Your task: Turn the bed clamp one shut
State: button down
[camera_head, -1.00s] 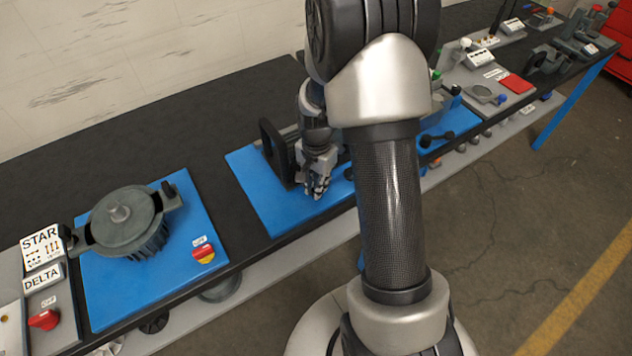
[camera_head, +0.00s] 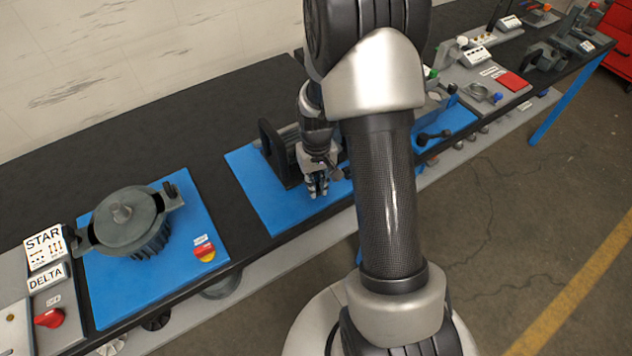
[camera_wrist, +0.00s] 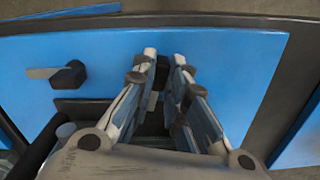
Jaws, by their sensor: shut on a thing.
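My gripper (camera_wrist: 165,58) is shut on a small dark part, which looks like a bed clamp knob (camera_wrist: 163,74), over the blue base plate (camera_wrist: 222,70). The fingers hide most of this part, so its turned angle cannot be told. In the head view my gripper (camera_head: 318,190) points down at the blue plate (camera_head: 262,207), beside a dark machine with an upright black frame (camera_head: 272,150). The held part is not visible there.
A grey motor (camera_head: 125,222) on another blue plate, with a red and yellow switch (camera_head: 205,253), stands to the left. A black-handled lever (camera_head: 435,136) and several other fixtures lie to the right. The dark bench top (camera_head: 225,110) behind is mostly clear.

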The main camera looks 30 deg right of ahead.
aim_at(317, 185)
jog(key=shift+n, duration=1.3)
jog(key=c, duration=1.6)
grip_release()
jog(key=shift+r, duration=0.1)
notch_tip(317, 185, up, 12)
